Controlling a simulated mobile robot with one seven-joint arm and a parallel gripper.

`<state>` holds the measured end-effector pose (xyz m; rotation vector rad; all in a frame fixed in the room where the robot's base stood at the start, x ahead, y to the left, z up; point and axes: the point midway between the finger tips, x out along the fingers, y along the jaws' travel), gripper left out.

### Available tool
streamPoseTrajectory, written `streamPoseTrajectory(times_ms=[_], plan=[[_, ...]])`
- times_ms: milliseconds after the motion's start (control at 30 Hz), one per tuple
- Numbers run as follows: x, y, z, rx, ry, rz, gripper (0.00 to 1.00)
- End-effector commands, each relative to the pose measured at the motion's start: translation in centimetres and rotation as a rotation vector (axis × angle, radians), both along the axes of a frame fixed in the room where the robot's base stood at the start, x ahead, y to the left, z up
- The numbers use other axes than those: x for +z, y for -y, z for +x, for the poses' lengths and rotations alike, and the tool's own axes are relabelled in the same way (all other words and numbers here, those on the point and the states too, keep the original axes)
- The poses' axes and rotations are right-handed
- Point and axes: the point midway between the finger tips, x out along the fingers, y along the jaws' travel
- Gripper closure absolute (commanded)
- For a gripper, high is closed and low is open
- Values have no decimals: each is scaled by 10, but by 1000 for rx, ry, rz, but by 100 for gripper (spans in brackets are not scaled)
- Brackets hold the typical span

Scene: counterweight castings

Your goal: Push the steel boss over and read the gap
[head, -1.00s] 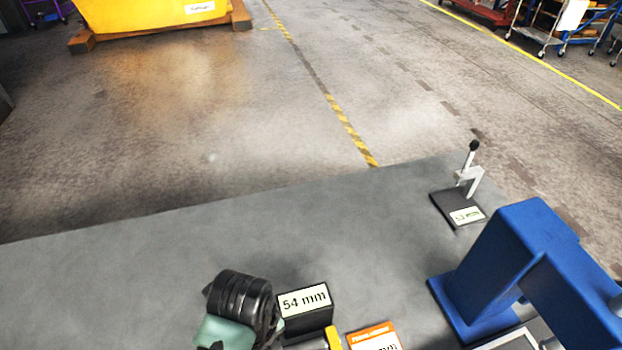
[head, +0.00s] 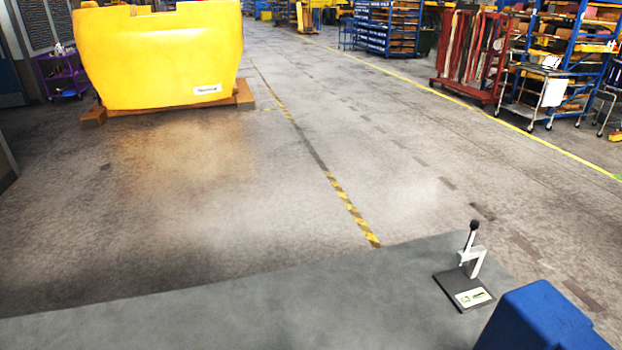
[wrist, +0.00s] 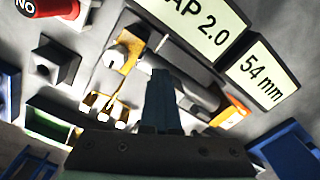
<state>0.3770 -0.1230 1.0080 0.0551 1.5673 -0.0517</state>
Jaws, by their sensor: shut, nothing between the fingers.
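In the wrist view, my gripper (wrist: 162,76) is shut and empty, its dark fingers together above the crowded bench. A yellow-orange bracket (wrist: 126,52) with shiny metal parts lies just left of the fingertips. One of these may be the steel boss, but I cannot tell which. A second orange part with bright metal pieces (wrist: 107,107) is left of the fingers. A sign (wrist: 207,22), cut off by the frame, reads "AP 2.0", and another sign (wrist: 262,78) reads "54 mm". My gripper and these parts are outside the head view.
In the head view, a small lever stand (head: 463,289) with a black knob is on the grey bench (head: 230,322), near a blue block (head: 545,322). The wrist view shows a dark holed block (wrist: 58,68) and a red "NO" part (wrist: 52,8).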

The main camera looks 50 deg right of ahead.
Motion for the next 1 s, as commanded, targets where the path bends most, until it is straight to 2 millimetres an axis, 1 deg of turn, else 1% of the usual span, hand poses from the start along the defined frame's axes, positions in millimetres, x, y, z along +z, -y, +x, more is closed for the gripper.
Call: streamPoseTrajectory(times_ms=[33, 333, 433, 1000], plan=[[-1, 6, -6, -12, -11, -12, 100], [-1, 7, -6, -13, -12, -14, 100], [2, 7, -6, -13, -11, -14, 100], [49, 6, -4, -10, -6, -16, 100]])
